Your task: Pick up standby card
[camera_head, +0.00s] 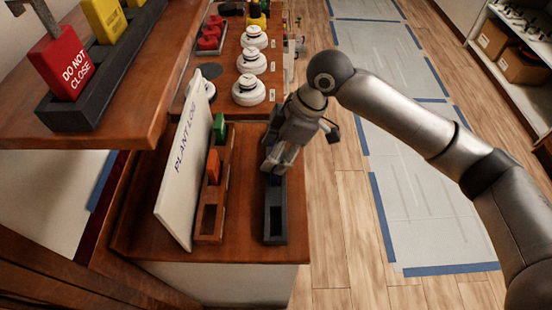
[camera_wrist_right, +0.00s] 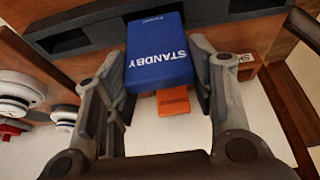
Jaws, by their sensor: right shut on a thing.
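The standby card (camera_wrist_right: 160,62) is blue with white lettering and stands at the dark rack (camera_head: 275,232). In the head view only a sliver of it shows below my right gripper (camera_head: 274,170). In the right wrist view my right gripper (camera_wrist_right: 157,75) has one finger on each side of the card and is shut on it. The card's far end meets the dark rack (camera_wrist_right: 105,38); I cannot tell whether it is still seated in its slot. My left gripper is not in view.
A wooden rack (camera_head: 210,228) with an orange card (camera_head: 213,166) and a green card (camera_head: 219,127) stands left of the dark rack. A white "Plant Log" board (camera_head: 182,172) leans beside it. White round devices (camera_head: 249,90) stand behind. A shelf (camera_head: 130,125) overhangs at left.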

